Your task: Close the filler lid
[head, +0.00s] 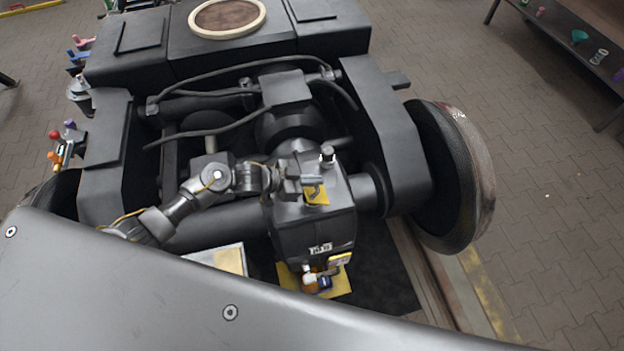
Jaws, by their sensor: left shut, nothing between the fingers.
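A dark grey gearbox housing (312,230) sits in the middle of the bogie, with a small white label on its front face. A small yellow piece (318,197) shows at the top of the housing; it may be the filler lid, but my gripper partly covers it and I cannot tell whether it is raised or flat. A small dark cap with a light top (327,154) stands just behind it. My left gripper (313,184) is shut and empty, right over the yellow piece; I cannot tell whether they touch. My right gripper is out of view.
The bogie's wheel (460,175) stands at the right. Hoses (215,130) cross the frame behind my arm. A yellow tray (287,277) with small bottles lies below the housing. Coloured tools stand at the left. Paved floor (560,230) at the right is clear.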

